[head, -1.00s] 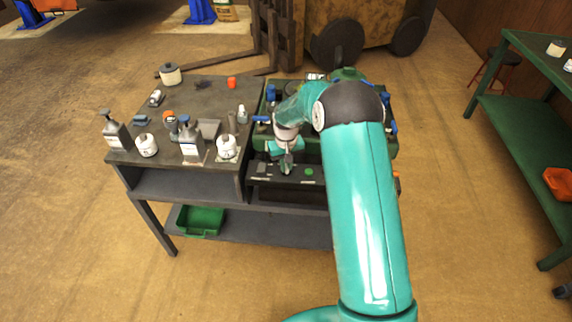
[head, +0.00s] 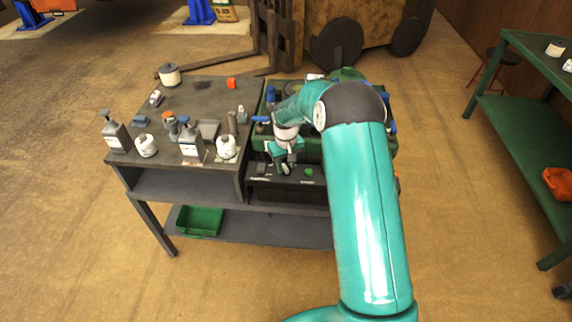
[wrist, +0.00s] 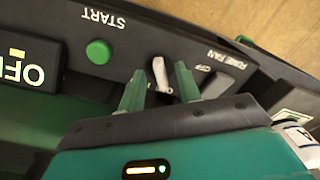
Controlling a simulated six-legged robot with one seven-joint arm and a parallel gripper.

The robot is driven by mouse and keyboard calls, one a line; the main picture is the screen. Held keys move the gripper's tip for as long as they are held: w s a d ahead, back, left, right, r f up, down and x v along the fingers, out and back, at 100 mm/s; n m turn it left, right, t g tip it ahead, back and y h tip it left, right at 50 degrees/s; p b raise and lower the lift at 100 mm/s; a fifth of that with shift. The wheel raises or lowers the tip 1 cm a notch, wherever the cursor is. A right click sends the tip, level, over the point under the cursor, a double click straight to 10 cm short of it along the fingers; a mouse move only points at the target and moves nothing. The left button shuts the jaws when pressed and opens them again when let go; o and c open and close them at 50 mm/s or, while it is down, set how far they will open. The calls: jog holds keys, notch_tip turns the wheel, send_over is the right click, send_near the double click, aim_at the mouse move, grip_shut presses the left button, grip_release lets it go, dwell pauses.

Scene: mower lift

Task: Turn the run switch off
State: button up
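In the wrist view, a pale toggle lever (wrist: 160,75) stands up from a dark control panel (wrist: 130,62). The small lettering beside it is partly hidden, so I cannot read its name. My gripper (wrist: 158,85) is open, with one green finger on each side of the lever; I cannot tell whether either touches it. In the head view my gripper (head: 281,166) is low over the dark panel (head: 262,179) at the front of the green machine.
A green button (wrist: 98,52) marked START is left of the lever. A dark rocker (wrist: 217,85) marked FUME FAN is close to the right finger. A dark block (wrist: 28,60) lettered OFF is at far left. Bottles and jars crowd the grey bench (head: 205,95).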

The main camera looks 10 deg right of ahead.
aim_at(286, 167)
notch_tip(286, 167, up, 14)
jog(key=shift+f, duration=0.15)
dwell(0.5)
dwell(0.3)
